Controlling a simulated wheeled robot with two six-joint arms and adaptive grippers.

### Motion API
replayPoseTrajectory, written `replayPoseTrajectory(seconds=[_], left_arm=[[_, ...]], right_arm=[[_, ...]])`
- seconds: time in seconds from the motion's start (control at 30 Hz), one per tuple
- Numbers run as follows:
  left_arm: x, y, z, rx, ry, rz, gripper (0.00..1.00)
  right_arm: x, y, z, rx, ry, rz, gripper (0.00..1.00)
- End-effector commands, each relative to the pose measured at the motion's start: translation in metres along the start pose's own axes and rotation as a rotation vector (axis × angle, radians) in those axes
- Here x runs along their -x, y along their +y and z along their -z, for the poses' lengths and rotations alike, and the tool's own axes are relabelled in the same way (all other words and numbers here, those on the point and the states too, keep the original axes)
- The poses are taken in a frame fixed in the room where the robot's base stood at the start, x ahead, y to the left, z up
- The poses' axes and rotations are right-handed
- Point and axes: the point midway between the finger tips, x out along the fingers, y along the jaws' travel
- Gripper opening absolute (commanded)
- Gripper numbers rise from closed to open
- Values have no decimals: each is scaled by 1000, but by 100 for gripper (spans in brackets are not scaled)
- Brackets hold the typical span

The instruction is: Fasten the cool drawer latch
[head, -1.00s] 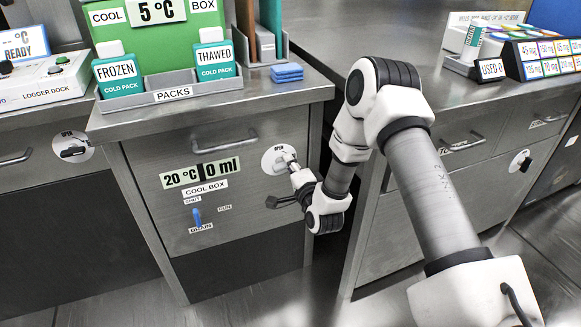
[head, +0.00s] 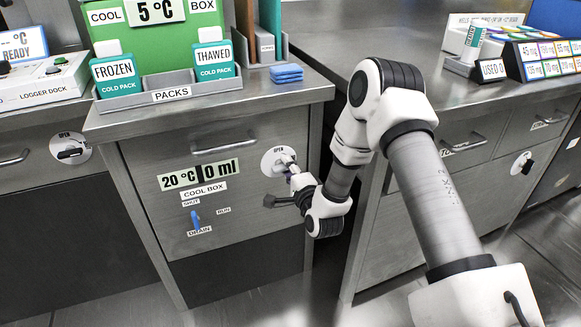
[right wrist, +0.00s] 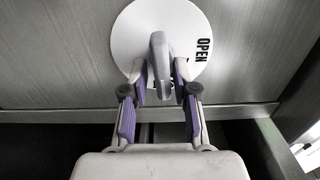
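The cool drawer (head: 215,225) is the grey front below the cold packs, with a "20 °C 0 ml" display and "COOL BOX" label. Its latch (head: 272,163) is a round white plate at the upper right of this front. In the right wrist view the latch plate (right wrist: 195,75) shows the word "OPEN" and a grey latch handle (right wrist: 158,55) standing across it. My right gripper (head: 293,172) is at the latch; in the right wrist view its fingers (right wrist: 163,75) straddle the handle, with a gap visible on the right side. My left gripper is out of view.
A bar handle (head: 225,143) crosses the drawer front, and a blue lever (head: 195,218) sits below the label. Another latch (head: 70,148) is on the left cabinet. The right-hand counter (head: 395,55) stands close behind my right arm.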

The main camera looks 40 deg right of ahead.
Motion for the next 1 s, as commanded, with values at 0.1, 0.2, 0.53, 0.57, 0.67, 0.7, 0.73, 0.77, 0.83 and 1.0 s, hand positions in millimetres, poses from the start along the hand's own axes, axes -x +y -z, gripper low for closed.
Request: replayPoseTrajectory(seconds=[0.1, 0.2, 0.53, 0.57, 0.67, 0.7, 0.73, 0.77, 0.83, 1.0], left_arm=[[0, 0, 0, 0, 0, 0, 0], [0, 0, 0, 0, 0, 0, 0], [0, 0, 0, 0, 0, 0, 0], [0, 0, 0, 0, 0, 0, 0], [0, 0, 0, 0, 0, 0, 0], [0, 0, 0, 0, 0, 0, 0], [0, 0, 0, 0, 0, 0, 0], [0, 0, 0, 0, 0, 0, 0], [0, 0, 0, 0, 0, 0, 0], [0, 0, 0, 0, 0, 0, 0]], right_arm=[[0, 0, 0, 1, 2, 1, 40], [0, -1, 1, 1, 4, 3, 40], [34, 0, 1, -2, 6, 0, 40], [41, 1, 1, -1, 5, -1, 40], [68, 1, 0, -2, 4, -2, 40], [79, 1, -1, -1, 3, -2, 40], [86, 1, -1, -2, 2, -2, 40], [92, 1, -2, -2, 2, -2, 40], [105, 1, -2, 1, 1, -2, 40], [119, 0, -3, 0, 0, 2, 40]])
